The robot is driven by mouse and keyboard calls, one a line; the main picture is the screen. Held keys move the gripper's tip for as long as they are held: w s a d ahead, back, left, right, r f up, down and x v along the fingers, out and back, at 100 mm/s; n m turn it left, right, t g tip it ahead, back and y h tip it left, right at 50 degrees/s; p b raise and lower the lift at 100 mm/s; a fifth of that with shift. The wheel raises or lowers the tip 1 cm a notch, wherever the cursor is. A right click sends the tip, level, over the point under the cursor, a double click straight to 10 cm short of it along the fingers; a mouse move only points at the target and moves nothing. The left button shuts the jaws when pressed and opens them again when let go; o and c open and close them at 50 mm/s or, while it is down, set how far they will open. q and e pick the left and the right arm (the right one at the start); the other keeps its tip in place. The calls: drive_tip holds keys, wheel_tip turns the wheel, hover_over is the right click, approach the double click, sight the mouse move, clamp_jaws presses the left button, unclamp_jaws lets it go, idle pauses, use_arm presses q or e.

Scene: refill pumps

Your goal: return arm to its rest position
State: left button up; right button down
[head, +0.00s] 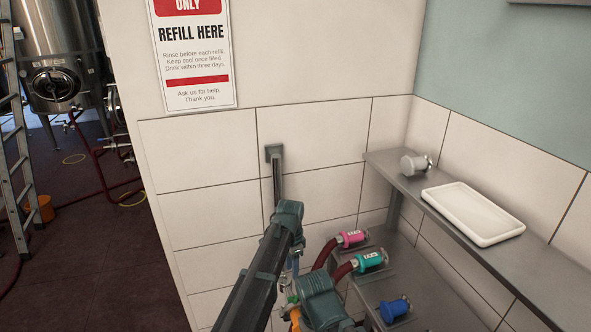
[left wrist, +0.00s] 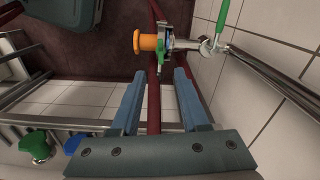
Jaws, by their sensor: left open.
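My left arm comes in from the bottom of the head view and bends at a teal joint. My left gripper (head: 318,300) is low in the centre there, its fingers mostly hidden. In the left wrist view the left gripper (left wrist: 158,80) is open, with no object held between its fingers. A dark red hose (left wrist: 154,98) shows behind the gap between them. Beyond the fingertips is a metal tap fitting with an orange end (left wrist: 147,41) and a green lever. My right gripper is not in view.
Pink (head: 352,238) and teal (head: 370,258) hose couplings and a blue cap (head: 394,308) sit right of the arm. A metal shelf (head: 408,186) carries a silver fitting (head: 415,164) and a white tray (head: 472,188). The tiled wall is close; open floor lies left.

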use_arm(q)
drive_tip(key=s+a+n, duration=1.3)
drive_tip(key=s+a, duration=0.3)
drive_tip(key=s, duration=0.5)
drive_tip(key=s+d+m+y, duration=0.1)
drive_tip(key=s+d+m, duration=0.3)
drive_tip(key=d, duration=0.7)
drive_tip(key=shift+s, duration=0.35)
drive_tip(key=shift+d, duration=0.1)
